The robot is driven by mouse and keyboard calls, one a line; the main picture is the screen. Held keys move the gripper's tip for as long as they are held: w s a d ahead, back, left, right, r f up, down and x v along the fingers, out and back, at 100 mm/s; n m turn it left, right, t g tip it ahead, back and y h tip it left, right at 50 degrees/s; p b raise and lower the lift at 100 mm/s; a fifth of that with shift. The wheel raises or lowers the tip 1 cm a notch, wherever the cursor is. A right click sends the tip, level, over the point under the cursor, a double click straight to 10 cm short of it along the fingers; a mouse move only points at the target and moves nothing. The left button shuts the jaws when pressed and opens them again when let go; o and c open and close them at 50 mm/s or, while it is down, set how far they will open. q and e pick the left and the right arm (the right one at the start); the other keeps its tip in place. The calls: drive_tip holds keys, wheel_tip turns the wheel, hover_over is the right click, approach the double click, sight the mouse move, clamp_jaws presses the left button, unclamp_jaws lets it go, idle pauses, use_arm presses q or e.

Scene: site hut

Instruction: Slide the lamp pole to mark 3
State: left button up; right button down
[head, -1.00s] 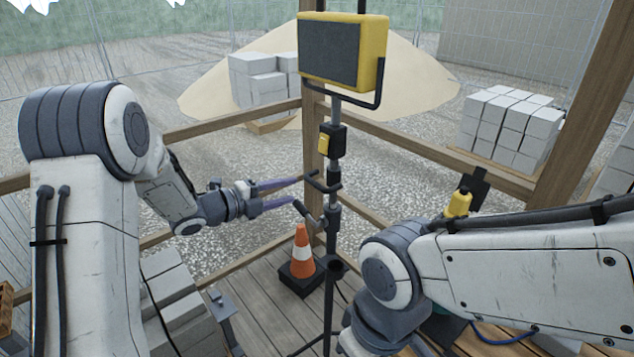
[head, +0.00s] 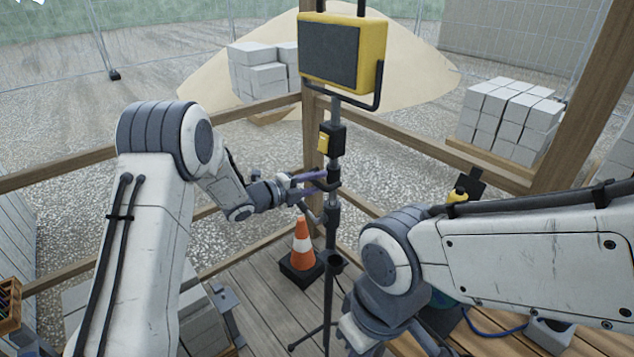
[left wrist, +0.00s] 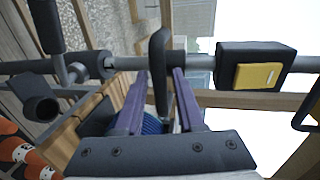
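The lamp pole (head: 335,112) stands upright with a yellow lamp (head: 330,50) on top and a black switch box (head: 338,139) below it. Under the box a black handle (head: 326,184) sticks out; lower on the pole is a collar with a lever (head: 308,212). My left gripper (head: 316,184) is at the handle. In the left wrist view its purple fingers (left wrist: 160,88) are apart, with the handle (left wrist: 159,50) between them and the pole (left wrist: 200,62) just beyond. Gaps show beside the handle. No numbered marks are readable. My right gripper is out of view.
An orange and white cone (head: 302,243) stands by the pole's foot, in front of a wooden post and rails (head: 430,155). Grey blocks (head: 200,300) lie at the lower left. Block stacks (head: 508,115) and a sand heap (head: 215,85) lie beyond the rails.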

use_arm(q)
clamp_jaws()
idle(1.2)
